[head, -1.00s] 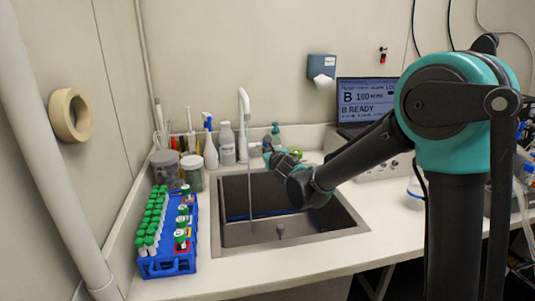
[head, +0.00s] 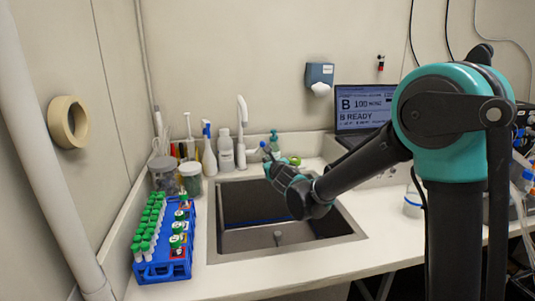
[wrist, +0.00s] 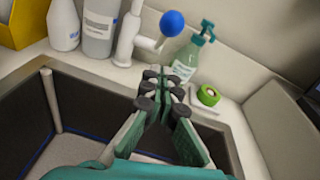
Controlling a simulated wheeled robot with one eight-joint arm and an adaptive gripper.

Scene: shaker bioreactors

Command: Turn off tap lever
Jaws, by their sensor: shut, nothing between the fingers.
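The white tap (head: 241,130) stands upright behind the sink (head: 215,225) in the head view. In the wrist view its base (wrist: 125,38) shows with a short lever ending in a blue ball knob (wrist: 172,23), pointing up and to the right. No water stream shows under the spout. My gripper (wrist: 162,85) is shut and empty, its fingertips just in front of and below the knob in the picture, with a gap between. In the head view my gripper (head: 268,157) is over the sink's back right part, partly hiding the area around the lever.
A green-capped pump bottle (wrist: 190,58) and a green tape roll (wrist: 208,95) stand right of the lever. A grey-white bottle (wrist: 98,28) stands left of the tap. A blue tube rack (head: 165,270) stands left on the counter.

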